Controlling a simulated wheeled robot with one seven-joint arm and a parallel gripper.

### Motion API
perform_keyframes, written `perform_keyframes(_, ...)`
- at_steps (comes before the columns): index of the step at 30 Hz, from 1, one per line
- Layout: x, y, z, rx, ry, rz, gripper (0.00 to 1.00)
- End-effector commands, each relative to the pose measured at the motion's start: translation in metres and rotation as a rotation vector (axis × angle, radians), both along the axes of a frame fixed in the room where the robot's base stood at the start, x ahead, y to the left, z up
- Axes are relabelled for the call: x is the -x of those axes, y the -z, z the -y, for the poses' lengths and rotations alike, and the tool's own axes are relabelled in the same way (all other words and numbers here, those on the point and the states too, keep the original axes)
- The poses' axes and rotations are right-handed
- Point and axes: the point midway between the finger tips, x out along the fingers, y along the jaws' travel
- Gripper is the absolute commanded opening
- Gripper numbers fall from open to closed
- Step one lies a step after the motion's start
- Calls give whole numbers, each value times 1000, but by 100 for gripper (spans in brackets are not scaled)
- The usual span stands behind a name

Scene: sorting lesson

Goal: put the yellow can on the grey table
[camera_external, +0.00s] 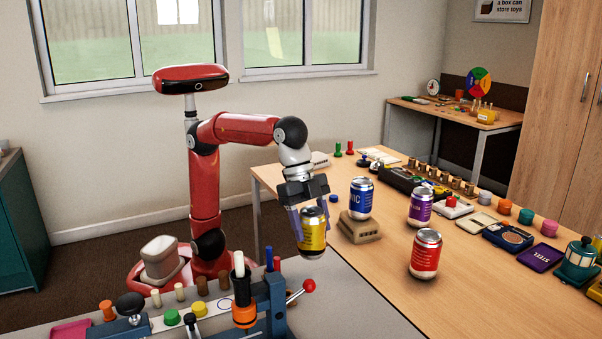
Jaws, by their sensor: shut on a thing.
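The yellow can (313,240) is upright in my gripper (309,208), whose fingers close on it from above at its sides. The grey table (365,305) fills the bottom of the view. The can appears near the far edge of the grey table, beside the wooden table's left end. I cannot tell its exact height, or whether its base touches anything.
The wooden table (465,300) holds a blue can (360,198) on a beige block (360,229), a purple can (420,207) and a red can (425,254). A blue fixture with a red-knobbed lever (309,286) stands on the grey table. Bare grey surface lies right of it.

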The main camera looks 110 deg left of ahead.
Motion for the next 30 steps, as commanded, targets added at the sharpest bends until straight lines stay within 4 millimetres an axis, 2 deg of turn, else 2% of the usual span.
perform_keyframes(1, 0, 8, 0, 0, 0, 0, 37)
perform_keyframes(5, 0, 17, 0, 0, 0, 0, 37)
perform_keyframes(13, 0, 51, 0, 0, 2, -1, 37)
perform_keyframes(26, 0, 58, 0, 0, 1, 1, 37)
perform_keyframes(27, 0, 57, 0, 0, 1, 1, 62)
perform_keyframes(30, 0, 57, 0, 0, 1, 1, 75)
